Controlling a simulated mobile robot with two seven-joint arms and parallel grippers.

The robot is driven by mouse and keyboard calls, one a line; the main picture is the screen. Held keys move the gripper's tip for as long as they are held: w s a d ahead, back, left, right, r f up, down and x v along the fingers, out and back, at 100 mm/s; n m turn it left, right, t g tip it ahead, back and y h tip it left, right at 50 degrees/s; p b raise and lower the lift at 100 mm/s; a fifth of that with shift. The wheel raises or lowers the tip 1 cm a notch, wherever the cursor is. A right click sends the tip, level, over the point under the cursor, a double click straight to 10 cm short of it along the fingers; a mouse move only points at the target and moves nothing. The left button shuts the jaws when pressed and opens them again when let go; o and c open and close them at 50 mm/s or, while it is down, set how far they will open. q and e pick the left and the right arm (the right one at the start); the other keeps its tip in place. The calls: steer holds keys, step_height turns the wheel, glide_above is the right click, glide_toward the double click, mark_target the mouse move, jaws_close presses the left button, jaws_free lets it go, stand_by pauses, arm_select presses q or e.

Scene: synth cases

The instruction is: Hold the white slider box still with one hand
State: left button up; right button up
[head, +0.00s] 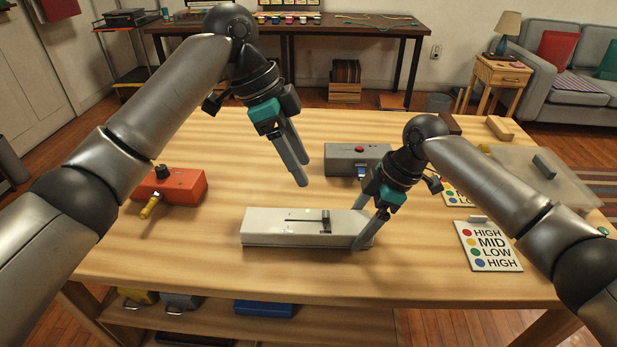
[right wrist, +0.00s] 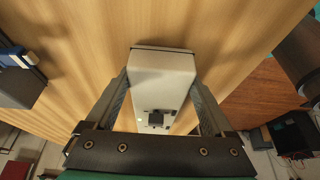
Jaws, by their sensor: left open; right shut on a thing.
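The white slider box (head: 275,238) lies flat on the wooden table, its dark slider knob near the right end of its slot. My right gripper (head: 368,232) is shut on the right end of the box. In the right wrist view the box (right wrist: 165,72) sits between the two fingers, one along each side. My left gripper (head: 303,170) is open and empty, pointing down above the table behind the box and apart from it.
An orange box (head: 182,186) with a black knob and a yellow handle stands at left. A grey box (head: 345,158) with a red button is behind the white box. A card (head: 488,246) reading HIGH, MID, LOW, HIGH lies at right. The front of the table (head: 330,278) is clear.

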stand_by(0.4)
steer(key=o, duration=1.4)
steer(key=shift+o, duration=0.2)
steer(key=shift+r, duration=0.1)
steer(key=v, duration=1.2)
step_height(320, 180, up, 10)
steer(key=p, duration=1.3)
